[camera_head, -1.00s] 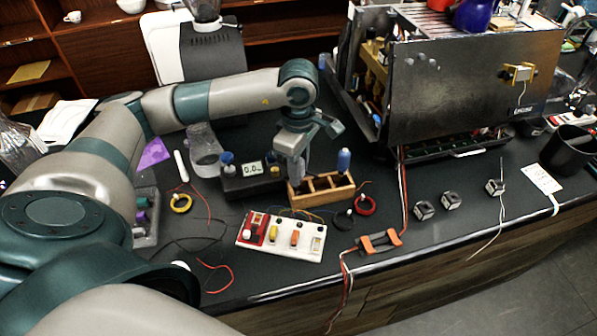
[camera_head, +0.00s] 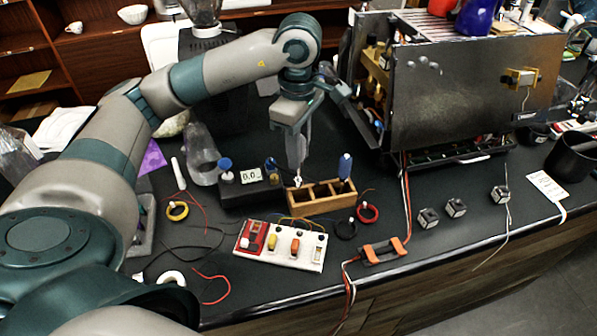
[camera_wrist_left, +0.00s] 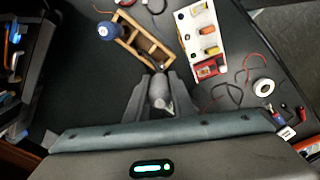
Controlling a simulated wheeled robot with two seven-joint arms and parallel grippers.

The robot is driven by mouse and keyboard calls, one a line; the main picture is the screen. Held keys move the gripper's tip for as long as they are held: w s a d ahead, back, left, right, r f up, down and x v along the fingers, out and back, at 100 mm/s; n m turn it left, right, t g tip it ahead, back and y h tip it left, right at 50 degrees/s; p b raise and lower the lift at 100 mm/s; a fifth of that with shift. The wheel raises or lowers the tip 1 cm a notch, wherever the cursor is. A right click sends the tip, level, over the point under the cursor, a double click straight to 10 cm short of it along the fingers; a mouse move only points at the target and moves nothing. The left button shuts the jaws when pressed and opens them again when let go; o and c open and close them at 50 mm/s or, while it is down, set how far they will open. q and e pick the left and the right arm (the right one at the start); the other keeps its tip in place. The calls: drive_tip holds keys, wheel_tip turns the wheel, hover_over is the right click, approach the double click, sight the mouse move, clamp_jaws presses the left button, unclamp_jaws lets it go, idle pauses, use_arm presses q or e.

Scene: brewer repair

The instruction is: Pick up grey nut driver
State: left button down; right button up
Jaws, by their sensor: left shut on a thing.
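My left gripper (camera_head: 298,118) is shut on the grey nut driver (camera_head: 296,150) and holds it upright over the left end of the wooden holder (camera_head: 322,208). The driver's metal tip shows at about the height of the holder's rim in the picture; I cannot tell the exact gap. In the left wrist view the grey handle (camera_wrist_left: 158,92) sits between the two fingers, with the holder (camera_wrist_left: 150,45) just beyond. A blue-handled driver (camera_head: 345,166) stands in the holder's right end. My right gripper is not in view.
A small meter with a display (camera_head: 250,178) stands left of the holder. A white switch board (camera_head: 281,246) lies in front. The brewer (camera_head: 465,95) stands close on the right. Wire rings, loose wires and an orange-ended part (camera_head: 381,251) lie around the counter.

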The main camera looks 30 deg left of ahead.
use_arm(q)
wheel_tip(320, 180, up, 8)
drive_tip(key=shift+b, duration=0.6)
drive_tip(key=shift+r, duration=1.05)
